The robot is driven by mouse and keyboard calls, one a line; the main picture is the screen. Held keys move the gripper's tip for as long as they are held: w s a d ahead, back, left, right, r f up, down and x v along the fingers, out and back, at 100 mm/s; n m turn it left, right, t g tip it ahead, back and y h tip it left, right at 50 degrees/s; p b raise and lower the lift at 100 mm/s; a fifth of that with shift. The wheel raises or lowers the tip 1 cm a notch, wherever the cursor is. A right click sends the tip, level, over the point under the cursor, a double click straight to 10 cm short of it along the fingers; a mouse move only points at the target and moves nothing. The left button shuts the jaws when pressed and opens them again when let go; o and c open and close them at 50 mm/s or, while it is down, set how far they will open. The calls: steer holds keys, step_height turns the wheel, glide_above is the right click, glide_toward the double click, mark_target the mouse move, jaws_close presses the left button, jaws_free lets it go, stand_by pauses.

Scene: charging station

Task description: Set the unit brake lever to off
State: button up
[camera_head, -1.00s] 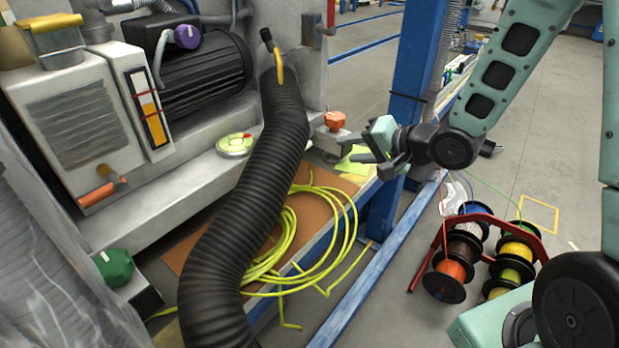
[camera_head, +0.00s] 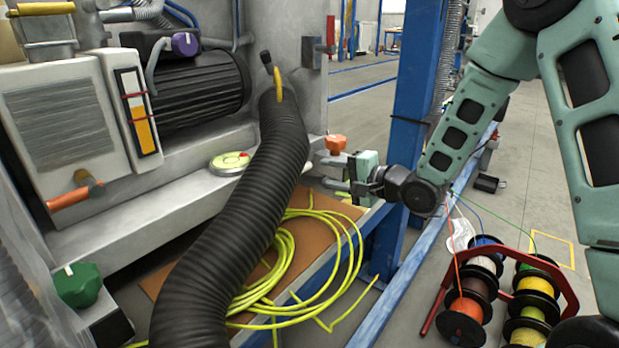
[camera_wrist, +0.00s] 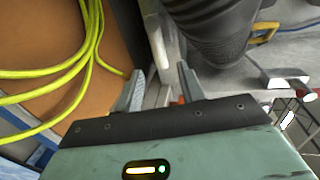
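No label marks the unit brake lever, so I cannot tell which handle it is. A red lever (camera_head: 331,33) stands on a grey box on the unit's right wall; a red-tipped lever on a grey box (camera_wrist: 286,82) shows at the right in the wrist view. An orange-red knob (camera_head: 335,144) sits at the unit's right edge, just above and left of my gripper (camera_head: 338,175). An orange handle (camera_head: 68,197) is at the far left. In the wrist view my gripper (camera_wrist: 161,72) has its fingers apart, with a grey edge and an orange-red bit between them; contact is unclear.
A thick black hose (camera_head: 235,220) crosses in front of the unit. Yellow cable (camera_head: 290,255) lies coiled on a brown board. A blue post (camera_head: 410,100) stands behind my arm. Cable spools (camera_head: 500,295) stand on the floor at right. A green knob (camera_head: 78,285) is lower left.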

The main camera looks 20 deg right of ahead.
steer(key=b+x, duration=0.2)
steer(key=x, duration=0.5)
steer(key=shift+w+a, duration=0.1)
jaws_close()
